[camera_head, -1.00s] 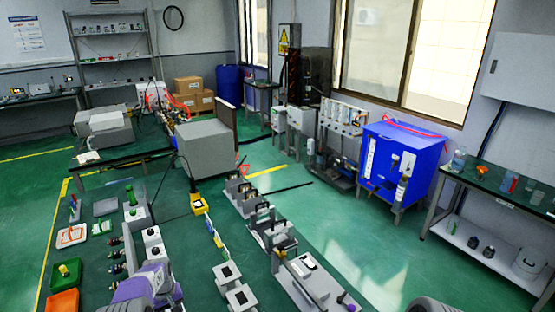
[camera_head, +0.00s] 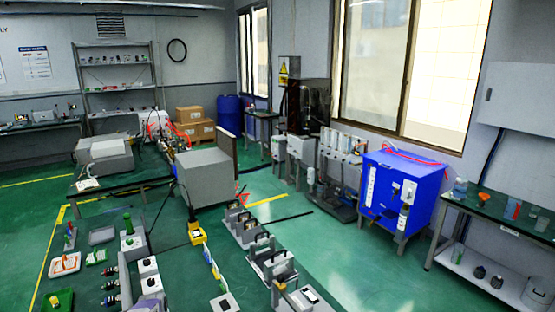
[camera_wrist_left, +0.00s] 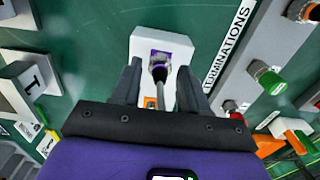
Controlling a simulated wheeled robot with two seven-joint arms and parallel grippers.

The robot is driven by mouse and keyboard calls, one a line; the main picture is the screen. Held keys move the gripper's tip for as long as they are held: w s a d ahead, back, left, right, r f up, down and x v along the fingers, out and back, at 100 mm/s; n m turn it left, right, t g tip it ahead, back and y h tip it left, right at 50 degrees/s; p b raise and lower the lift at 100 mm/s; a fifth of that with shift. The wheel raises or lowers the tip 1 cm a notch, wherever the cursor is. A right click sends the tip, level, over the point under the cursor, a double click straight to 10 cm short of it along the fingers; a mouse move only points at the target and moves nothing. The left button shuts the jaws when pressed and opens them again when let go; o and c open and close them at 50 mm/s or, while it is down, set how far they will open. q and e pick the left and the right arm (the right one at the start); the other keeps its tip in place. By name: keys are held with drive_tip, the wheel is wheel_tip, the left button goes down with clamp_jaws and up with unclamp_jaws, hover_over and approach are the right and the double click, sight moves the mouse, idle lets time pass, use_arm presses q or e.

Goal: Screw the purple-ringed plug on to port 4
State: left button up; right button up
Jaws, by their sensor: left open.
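In the left wrist view the purple-ringed plug (camera_wrist_left: 159,70) sits on a white block with a purple patch, its dark end and grey stem facing my camera. My left gripper (camera_wrist_left: 157,78) is open, with one dark finger on each side of the plug. I cannot tell whether either finger touches it. In the head view only a bit of my purple left arm shows at the bottom edge, and the plug cannot be made out. I cannot pick out port 4 in either view. My right gripper is not in view.
In the left wrist view, a strip lettered TERMINATIONS (camera_wrist_left: 228,45) and a grey rail with a green-ringed connector (camera_wrist_left: 271,82) lie to the right. A block marked 1 (camera_wrist_left: 32,82) is at left. In the head view a yellow device (camera_head: 197,234) and a grey box (camera_head: 204,177) stand farther back.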

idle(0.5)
use_arm(q)
clamp_jaws()
drive_tip(key=shift+r, duration=0.15)
drive_tip(key=shift+r+p, duration=1.6)
drive_tip(key=shift+r, duration=1.3)
